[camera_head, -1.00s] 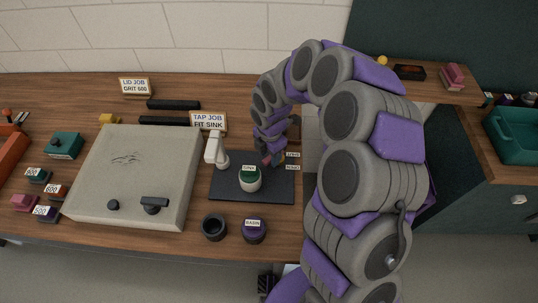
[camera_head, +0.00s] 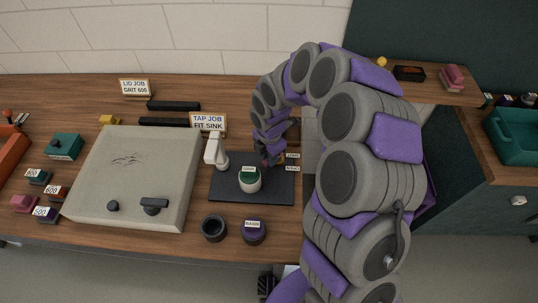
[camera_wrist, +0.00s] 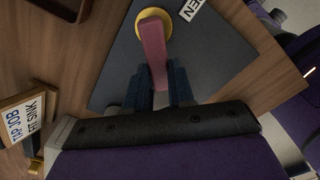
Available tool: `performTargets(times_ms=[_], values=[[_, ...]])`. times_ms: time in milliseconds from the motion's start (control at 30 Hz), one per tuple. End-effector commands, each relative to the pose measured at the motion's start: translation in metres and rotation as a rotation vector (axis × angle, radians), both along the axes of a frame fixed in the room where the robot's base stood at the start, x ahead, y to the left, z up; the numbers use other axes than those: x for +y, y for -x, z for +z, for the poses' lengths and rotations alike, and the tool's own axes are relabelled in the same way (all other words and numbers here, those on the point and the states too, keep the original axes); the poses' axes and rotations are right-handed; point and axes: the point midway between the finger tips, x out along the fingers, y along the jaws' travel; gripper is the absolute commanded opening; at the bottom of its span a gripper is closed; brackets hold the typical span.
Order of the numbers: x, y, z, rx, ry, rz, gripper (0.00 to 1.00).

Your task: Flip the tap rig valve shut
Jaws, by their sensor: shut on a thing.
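The tap rig is a dark plate (camera_head: 225,192) on the bench, with a white tap (camera_head: 215,150) at its left. The rig's valve shows in the wrist view as a pink lever (camera_wrist: 153,45) on a round yellow base (camera_wrist: 140,23). My gripper (camera_wrist: 160,88) has its dark blue fingers shut on the lever's free end. In the head view my gripper (camera_head: 270,158) is at the plate's back right and largely covers the valve. A white label (camera_wrist: 190,8), cut off and ending in "EN", lies beside the base.
A dark ring (camera_head: 214,228) and a purple-topped piece (camera_head: 253,233) sit in front. The "TAP JOB FIT SINK" sign (camera_head: 208,122) stands behind. A large pale panel (camera_head: 135,175) fills the left.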

Motion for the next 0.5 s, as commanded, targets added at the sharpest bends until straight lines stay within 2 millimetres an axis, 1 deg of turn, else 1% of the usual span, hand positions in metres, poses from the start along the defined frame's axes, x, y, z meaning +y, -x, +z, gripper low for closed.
performTargets(times_ms=[267,500], values=[[0.0012,-0.0035,0.0024,-0.004,0.002,-0.053,0.0],[0.0044,-0.0094,0.0028,-0.005,0.002,-0.207,0.0]])
